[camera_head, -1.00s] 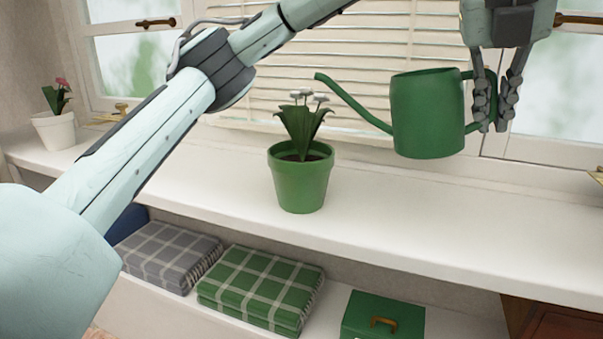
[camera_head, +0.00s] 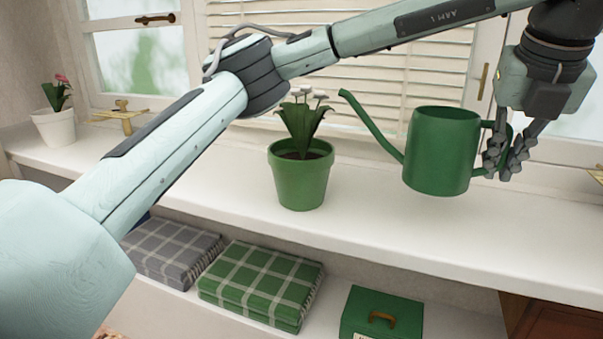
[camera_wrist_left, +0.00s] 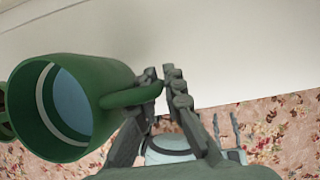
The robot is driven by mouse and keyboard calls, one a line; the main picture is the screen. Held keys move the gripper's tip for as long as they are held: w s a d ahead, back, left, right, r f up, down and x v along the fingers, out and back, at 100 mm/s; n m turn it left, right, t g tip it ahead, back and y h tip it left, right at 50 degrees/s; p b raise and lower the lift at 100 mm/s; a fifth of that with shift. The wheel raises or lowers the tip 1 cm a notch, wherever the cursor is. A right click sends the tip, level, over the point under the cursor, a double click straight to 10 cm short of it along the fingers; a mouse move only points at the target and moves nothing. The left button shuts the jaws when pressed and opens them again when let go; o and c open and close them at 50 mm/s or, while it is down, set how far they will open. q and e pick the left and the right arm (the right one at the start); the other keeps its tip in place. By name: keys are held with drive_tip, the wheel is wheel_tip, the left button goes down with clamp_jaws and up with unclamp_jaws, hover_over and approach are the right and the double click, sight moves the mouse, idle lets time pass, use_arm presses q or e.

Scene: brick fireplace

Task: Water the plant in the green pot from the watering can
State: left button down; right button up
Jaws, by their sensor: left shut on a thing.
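The green watering can (camera_head: 440,152) is held by its handle in my left gripper (camera_head: 507,160). It is nearly upright at the right, low over the sill, with its spout pointing left and the spout tip higher than the rim. I cannot tell whether its base touches the sill. The left wrist view shows the can's open top (camera_wrist_left: 68,108), pale blue inside, with the fingers (camera_wrist_left: 160,85) closed around the handle. The green pot (camera_head: 300,183) with the white-flowered plant (camera_head: 302,120) stands upright left of the can. The spout tip is apart from the plant, to its right.
A white pot (camera_head: 55,127) with a pink flower stands at the far left of the white sill (camera_head: 400,225). Folded plaid blankets (camera_head: 262,285) and a green box (camera_head: 382,312) lie on the shelf below. Grey finger-like parts (camera_wrist_left: 226,130), perhaps my right gripper, show small in the wrist view.

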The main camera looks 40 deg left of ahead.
sight(511, 132)
use_arm(q)
drive_tip(key=shift+r, duration=0.1)
drive_tip(key=shift+r+p, duration=0.6)
drive_tip(key=shift+r, duration=0.9)
